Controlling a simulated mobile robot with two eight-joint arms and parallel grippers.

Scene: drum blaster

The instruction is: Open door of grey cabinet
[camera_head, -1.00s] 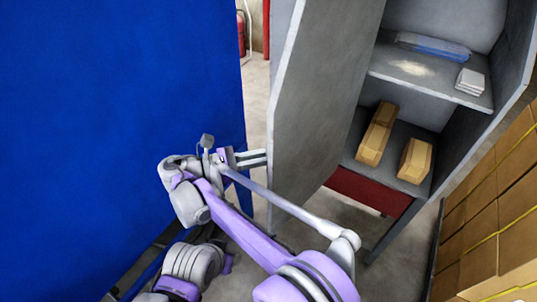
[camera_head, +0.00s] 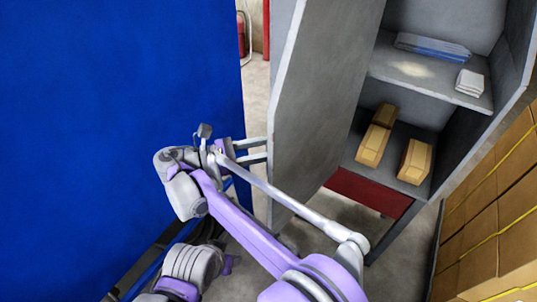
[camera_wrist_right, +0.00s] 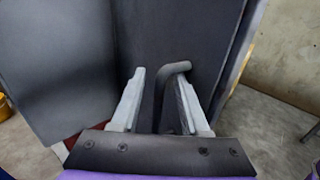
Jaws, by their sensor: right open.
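The grey cabinet (camera_head: 515,75) stands at the right with its front open. Its door (camera_head: 320,90) is swung well out to the left, and the shelves show. My right gripper (camera_head: 265,151) is at the outer face of the door, near its left edge. In the right wrist view, the open fingers (camera_wrist_right: 162,100) stand on either side of a dark bent handle (camera_wrist_right: 171,85) on the door (camera_wrist_right: 190,30). The handle is closer to the right finger; I cannot tell whether they touch. My left gripper is not in view.
Cardboard boxes (camera_head: 375,135) lie on the lower shelf; a white stack (camera_head: 471,82) and a flat blue-grey pack (camera_head: 433,46) lie above. A large blue panel (camera_head: 120,90) fills the left. Stacked cartons (camera_head: 490,235) stand at the right. A red extinguisher (camera_head: 241,40) is behind.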

